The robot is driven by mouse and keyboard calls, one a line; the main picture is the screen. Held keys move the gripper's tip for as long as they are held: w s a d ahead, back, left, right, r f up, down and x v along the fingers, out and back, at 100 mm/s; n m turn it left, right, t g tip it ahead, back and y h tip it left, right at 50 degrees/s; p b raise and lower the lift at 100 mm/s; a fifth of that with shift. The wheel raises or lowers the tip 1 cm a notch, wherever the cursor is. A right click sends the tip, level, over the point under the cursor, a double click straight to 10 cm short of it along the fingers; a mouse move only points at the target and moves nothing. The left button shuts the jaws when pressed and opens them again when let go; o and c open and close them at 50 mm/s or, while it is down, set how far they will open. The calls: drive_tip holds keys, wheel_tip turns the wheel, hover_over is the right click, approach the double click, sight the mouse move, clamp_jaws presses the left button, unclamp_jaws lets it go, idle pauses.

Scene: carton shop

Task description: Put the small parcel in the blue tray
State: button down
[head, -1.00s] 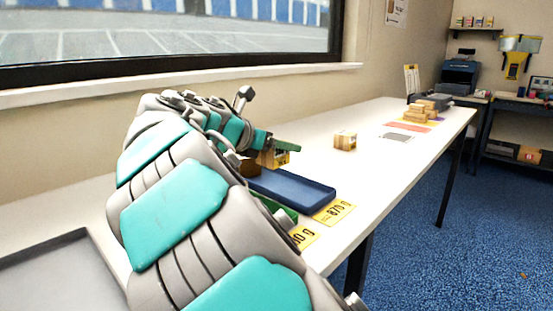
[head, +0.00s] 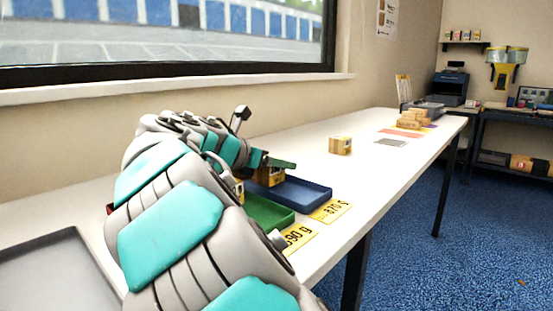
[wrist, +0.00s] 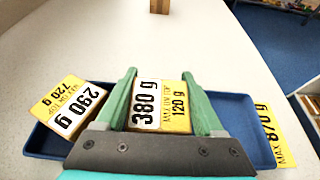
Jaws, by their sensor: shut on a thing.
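My gripper (wrist: 164,108) is shut on a small parcel (wrist: 160,106), a yellow and white box marked 380 g and max on top 120 g. The blue tray (wrist: 235,110) lies below it and around it in the wrist view. In the head view the held parcel (head: 270,177) is low over the back part of the blue tray (head: 308,195); I cannot tell whether it touches the tray floor. Another parcel (wrist: 68,107), marked 290 g, sits tilted in view at the tray's left end in the wrist view, apparently inside it. My arm hides part of the tray.
A green tray (head: 270,213) stands beside the blue one, nearer me. Yellow weight labels (head: 331,211) lie along the front. A lone box (head: 340,145) stands farther along the table (head: 300,152), with several stacked parcels (head: 412,118) at the far end. A grey tray (head: 60,275) is at left.

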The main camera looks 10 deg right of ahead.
drive_tip(key=shift+f, duration=0.15)
unclamp_jaws()
drive_tip(key=shift+r+b, duration=0.35)
drive_tip(key=shift+b, duration=0.05)
drive_tip(key=v, duration=1.2)
drive_tip(key=shift+r+p, duration=0.3)
